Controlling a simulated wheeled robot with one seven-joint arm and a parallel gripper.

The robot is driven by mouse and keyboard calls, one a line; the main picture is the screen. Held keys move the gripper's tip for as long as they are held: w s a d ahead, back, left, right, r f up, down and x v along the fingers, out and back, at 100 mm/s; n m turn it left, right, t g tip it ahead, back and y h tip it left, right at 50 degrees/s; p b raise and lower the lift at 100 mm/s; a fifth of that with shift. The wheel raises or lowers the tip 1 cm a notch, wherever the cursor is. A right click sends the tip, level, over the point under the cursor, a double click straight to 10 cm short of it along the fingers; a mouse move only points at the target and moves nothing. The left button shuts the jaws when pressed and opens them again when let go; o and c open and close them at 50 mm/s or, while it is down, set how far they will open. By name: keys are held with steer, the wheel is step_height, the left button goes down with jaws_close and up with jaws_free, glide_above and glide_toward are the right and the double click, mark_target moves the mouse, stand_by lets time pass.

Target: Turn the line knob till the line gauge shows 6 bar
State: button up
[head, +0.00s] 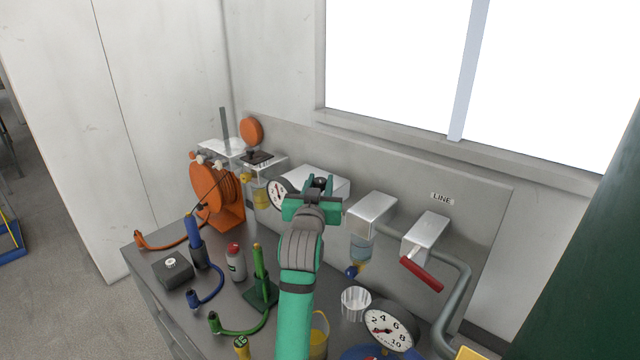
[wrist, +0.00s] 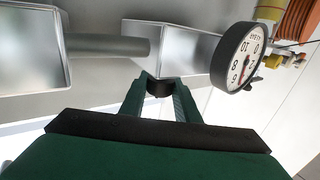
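The line gauge, a round white dial with a black rim, is partly behind my gripper in the head view (head: 277,194). In the wrist view it appears tilted, nearly upside down (wrist: 239,58). Its red needle lies near the lower numbers there; I cannot read the exact value. My green gripper (head: 319,184) is at a pale metal box on the back panel, just right of the gauge. In the wrist view a small dark piece, perhaps the knob (wrist: 159,87), shows between the fingertips. I cannot tell whether the fingers press on it. A LINE label (head: 442,198) is farther right.
A red lever (head: 422,274) sticks out below a metal box on the right. A larger gauge (head: 389,329) and a metal cup (head: 355,303) are on the bench in front.

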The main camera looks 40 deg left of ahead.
steer(key=shift+m+t+h, duration=0.3)
steer(key=shift+h, duration=0.1)
steer(key=m+h, duration=0.2)
steer(key=h, duration=0.1)
steer(key=m+t+h, duration=0.1)
steer(key=h, duration=0.1)
steer(key=shift+a+m+t+h, duration=0.15)
steer(key=shift+m+t+h, duration=0.15)
steer(key=shift+m+h, duration=1.2)
steer(key=shift+h, duration=0.6)
steer(key=shift+m+h, duration=1.1)
steer(key=shift+h, duration=0.6)
steer(key=shift+g, duration=0.4)
steer(key=o, duration=1.1)
steer(key=shift+c, duration=0.2)
steer(key=shift+s, duration=0.1)
steer(key=v, duration=1)
steer(key=shift+s, duration=0.25)
